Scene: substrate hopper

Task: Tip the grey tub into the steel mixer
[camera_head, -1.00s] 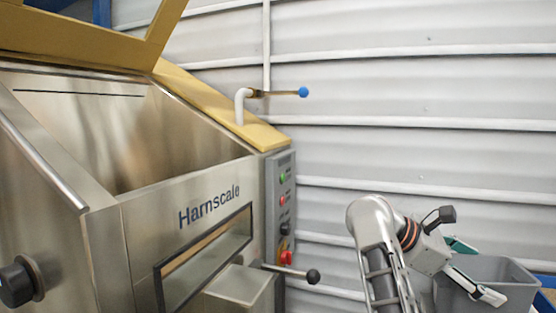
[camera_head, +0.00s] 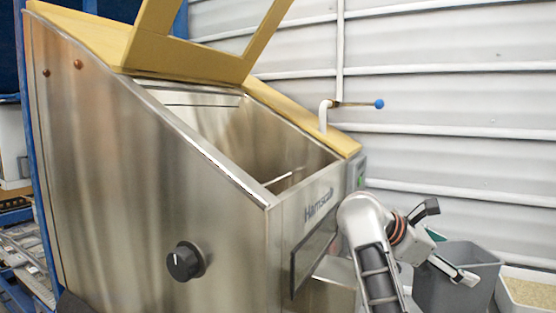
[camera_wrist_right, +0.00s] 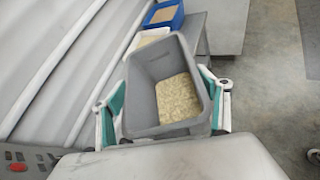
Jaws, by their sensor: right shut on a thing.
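The grey tub (camera_head: 457,285) is at the lower right of the head view, beside the steel mixer. My right gripper (camera_head: 450,243) is shut on it, one finger at each side. In the right wrist view the tub (camera_wrist_right: 150,108) sits between the green-padded fingers (camera_wrist_right: 164,103) and holds pale, grainy substrate. The steel mixer (camera_head: 115,150) fills the left and middle of the head view. Its yellow lid (camera_head: 190,58) is raised and its top is open; the bottom inside is hidden. My right arm covers part of the mixer's front. My left gripper is in neither view.
A tray of beige grains (camera_head: 530,293) stands at the right edge, beyond the tub. A blue bin (camera_wrist_right: 165,14) shows in the wrist view. A blue-handled pipe (camera_head: 355,103) rises beside the mixer, before a corrugated wall (camera_head: 450,100). Grey floor shows at right in the wrist view.

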